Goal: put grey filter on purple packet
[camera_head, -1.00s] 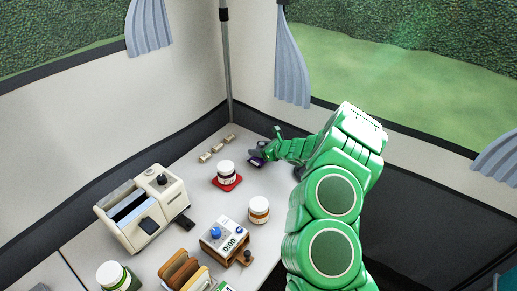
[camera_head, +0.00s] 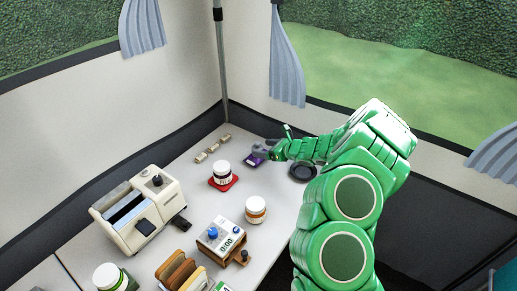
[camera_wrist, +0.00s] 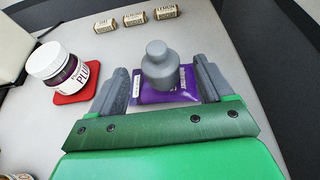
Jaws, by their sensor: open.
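The grey filter (camera_wrist: 160,68), a small knobbed cylinder, stands upright on the purple packet (camera_wrist: 180,93) in the wrist view. The packet lies flat on the table, and it also shows in the head view (camera_head: 254,161). My gripper (camera_wrist: 161,77) is open, with one dark finger on each side of the filter and visible gaps between. In the head view my gripper (camera_head: 268,150) is just beside the packet and partly hides the filter. The filter's base covers the middle of the packet.
A purple-labelled jar (camera_head: 222,170) on a red mat (camera_head: 224,184) stands left of the packet. Several small labelled rolls (camera_head: 213,147) lie behind. A dark round dish (camera_head: 302,172) sits at the right table edge.

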